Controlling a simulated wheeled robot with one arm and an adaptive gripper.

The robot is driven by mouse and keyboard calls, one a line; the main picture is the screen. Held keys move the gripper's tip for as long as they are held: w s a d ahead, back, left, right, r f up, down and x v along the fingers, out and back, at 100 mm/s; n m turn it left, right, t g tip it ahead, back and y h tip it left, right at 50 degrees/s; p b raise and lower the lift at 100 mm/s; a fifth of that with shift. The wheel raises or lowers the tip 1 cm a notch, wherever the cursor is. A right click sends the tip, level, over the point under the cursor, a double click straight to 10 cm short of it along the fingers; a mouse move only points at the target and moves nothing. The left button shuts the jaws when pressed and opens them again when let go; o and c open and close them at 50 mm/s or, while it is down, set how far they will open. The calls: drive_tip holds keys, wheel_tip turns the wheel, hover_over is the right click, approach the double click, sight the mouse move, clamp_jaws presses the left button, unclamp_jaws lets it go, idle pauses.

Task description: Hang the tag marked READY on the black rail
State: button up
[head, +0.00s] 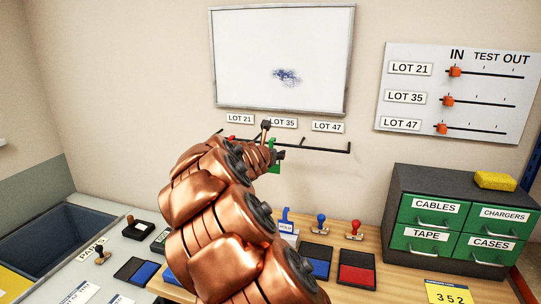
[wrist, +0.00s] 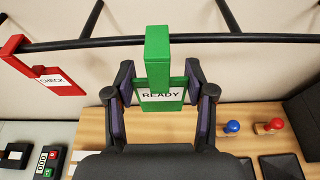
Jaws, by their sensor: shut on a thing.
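The green READY tag (wrist: 157,97) is between the two fingers of my gripper (wrist: 163,100), which is shut on it. Its green hook (wrist: 158,55) overlaps the black rail (wrist: 240,38) in the wrist view. I cannot tell whether the hook rests on the rail or is just in front of it. In the head view, the rail (head: 322,148) runs below the whiteboard, and a little green of the tag (head: 275,165) shows beside my gripper (head: 272,148). My arm hides part of the rail.
A red tag (wrist: 42,72) hangs on the rail to the left. A blue tag (head: 286,222) stands on the wooden table below. Blue and red stamps (head: 321,222) and ink pads (head: 357,276) are nearby. A green drawer cabinet (head: 462,180) stands right. The rail's right end is free.

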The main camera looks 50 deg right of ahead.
drive_tip(key=shift+f+b+x, duration=0.15)
drive_tip(key=shift+b+x, duration=0.05)
drive_tip(key=shift+x, duration=0.9)
drive_tip(key=shift+f+b+x, duration=0.1)
drive_tip(key=shift+b+x, duration=0.05)
drive_tip(key=shift+x, duration=0.95)
drive_tip(key=o, duration=0.9)
drive_tip(key=shift+a, duration=0.15)
